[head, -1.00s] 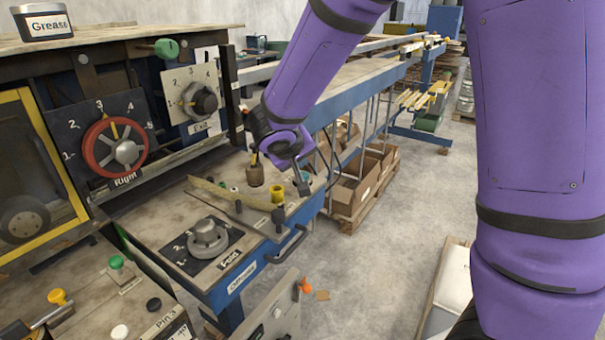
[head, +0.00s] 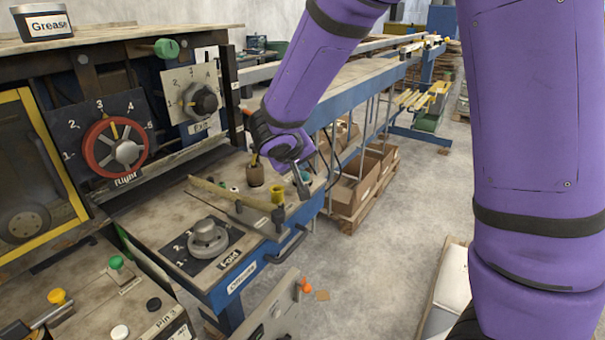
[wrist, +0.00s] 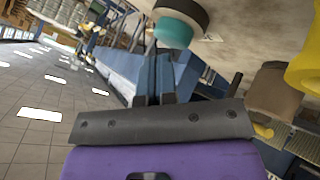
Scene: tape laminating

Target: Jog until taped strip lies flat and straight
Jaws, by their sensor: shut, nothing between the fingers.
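My gripper (head: 298,178) hangs above the far right corner of the blue-edged bench and is shut and empty. In the wrist view its dark fingers (wrist: 154,98) show beyond the grey plate. No taped strip can be made out in either view. The bench carries a grey dial labelled Fold (head: 208,238). On the machine are a red-rimmed dial (head: 115,147) and an Exit dial (head: 200,99). No jog control can be identified by label.
A narrow bar (head: 230,201) crosses the bench. Cardboard boxes (head: 352,192) stand beyond; open floor lies right.

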